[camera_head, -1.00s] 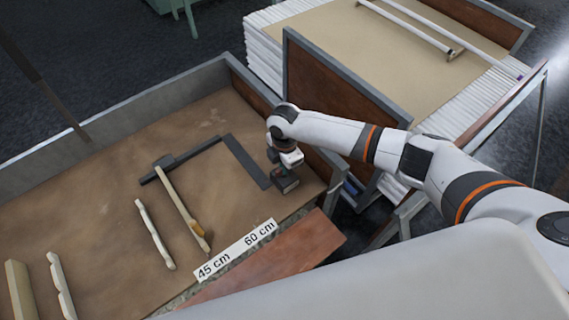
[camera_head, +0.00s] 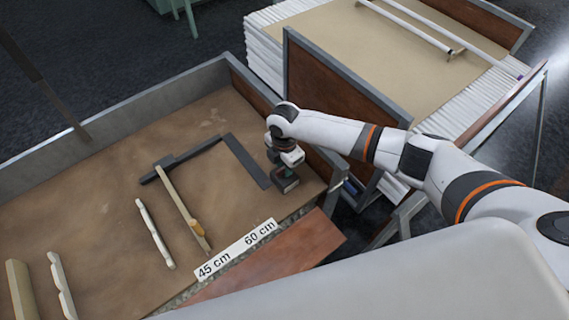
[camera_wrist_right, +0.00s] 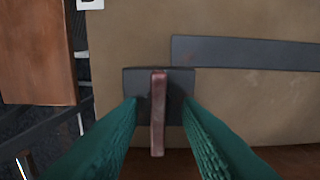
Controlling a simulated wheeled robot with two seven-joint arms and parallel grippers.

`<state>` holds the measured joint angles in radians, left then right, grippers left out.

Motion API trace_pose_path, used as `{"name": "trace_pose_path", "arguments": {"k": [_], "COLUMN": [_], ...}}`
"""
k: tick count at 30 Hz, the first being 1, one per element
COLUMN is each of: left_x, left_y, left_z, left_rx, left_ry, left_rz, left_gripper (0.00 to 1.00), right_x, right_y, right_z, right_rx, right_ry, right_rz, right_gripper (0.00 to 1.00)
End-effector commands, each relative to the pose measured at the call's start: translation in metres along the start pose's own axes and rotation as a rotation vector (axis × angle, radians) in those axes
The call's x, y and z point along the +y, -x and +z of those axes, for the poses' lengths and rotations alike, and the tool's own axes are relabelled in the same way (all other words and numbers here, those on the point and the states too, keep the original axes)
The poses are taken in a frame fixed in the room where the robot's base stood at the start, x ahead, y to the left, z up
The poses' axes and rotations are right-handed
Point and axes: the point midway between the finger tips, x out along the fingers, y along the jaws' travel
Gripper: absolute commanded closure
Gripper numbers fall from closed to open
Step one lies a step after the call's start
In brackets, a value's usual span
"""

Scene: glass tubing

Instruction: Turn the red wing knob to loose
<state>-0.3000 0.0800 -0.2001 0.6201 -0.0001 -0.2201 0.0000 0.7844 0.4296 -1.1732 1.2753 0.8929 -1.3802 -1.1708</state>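The red wing knob (camera_wrist_right: 158,112) shows in the right wrist view as a narrow red bar over a dark grey block (camera_wrist_right: 132,82). My right gripper (camera_wrist_right: 160,103) is open, with one green finger on each side of the knob and a visible gap on both sides. In the head view my right gripper (camera_head: 287,168) points down over the dark block (camera_head: 286,186) at the tray's right side. The knob is hidden there. A flat dark grey bar (camera_wrist_right: 245,52) lies near the block. My left gripper is in neither view.
A label strip (camera_head: 235,250) reading 45 cm and 60 cm lies along the tray's front edge. A brown upright panel (camera_head: 340,85) stands behind my right arm.

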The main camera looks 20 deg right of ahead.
Motion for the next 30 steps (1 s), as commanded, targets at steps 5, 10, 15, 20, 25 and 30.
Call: {"name": "trace_pose_path", "arguments": {"k": [5,10,15,20,25,30], "left_x": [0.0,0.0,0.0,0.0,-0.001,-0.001], "left_y": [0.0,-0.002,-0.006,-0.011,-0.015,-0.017], "left_z": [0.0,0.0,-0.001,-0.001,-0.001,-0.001], "left_rx": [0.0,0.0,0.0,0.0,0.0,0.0], "left_ry": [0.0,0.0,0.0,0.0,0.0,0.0], "left_rz": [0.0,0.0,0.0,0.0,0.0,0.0], "left_gripper": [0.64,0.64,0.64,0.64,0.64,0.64], "right_x": [0.001,0.0,0.0,0.0,-0.001,0.0], "right_y": [-0.001,0.008,0.038,0.073,0.102,0.117], "right_z": [0.0,-0.001,-0.001,-0.001,0.0,0.0], "right_rx": [0.001,0.001,0.001,0.002,0.002,0.0], "right_ry": [-0.001,-0.002,0.0,0.001,0.0,0.0], "right_rz": [0.002,0.0,-0.003,-0.004,-0.002,0.001], "right_gripper": [0.69,0.69,0.69,0.69,0.69,0.69]}}
